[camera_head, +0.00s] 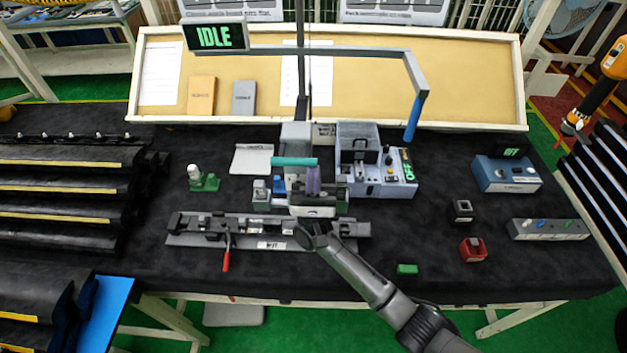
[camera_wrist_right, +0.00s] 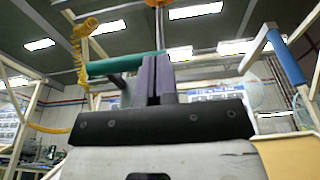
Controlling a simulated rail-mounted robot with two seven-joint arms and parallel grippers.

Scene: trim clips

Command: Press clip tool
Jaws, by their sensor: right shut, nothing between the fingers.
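A grey tool (camera_head: 296,136) stands at the middle of the bench with a teal handle (camera_head: 289,161) across its front. My right gripper (camera_head: 313,174), with purple fingers, is shut and empty at the right end of the teal handle. In the right wrist view the shut fingers (camera_wrist_right: 160,72) point up and the teal handle (camera_wrist_right: 122,66) runs to their left side. I cannot tell whether the fingers touch it. My gripper and wrist hide part of the tool's lower front. My left gripper is not in view.
A grey fixture rail (camera_head: 200,225) with a red-handled lever (camera_head: 226,258) lies in front. A blue-grey box (camera_head: 388,180) with buttons stands right of the tool. Small green (camera_head: 407,269), red (camera_head: 473,249) and black (camera_head: 461,210) blocks lie to the right. A display reads IDLE (camera_head: 214,37).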

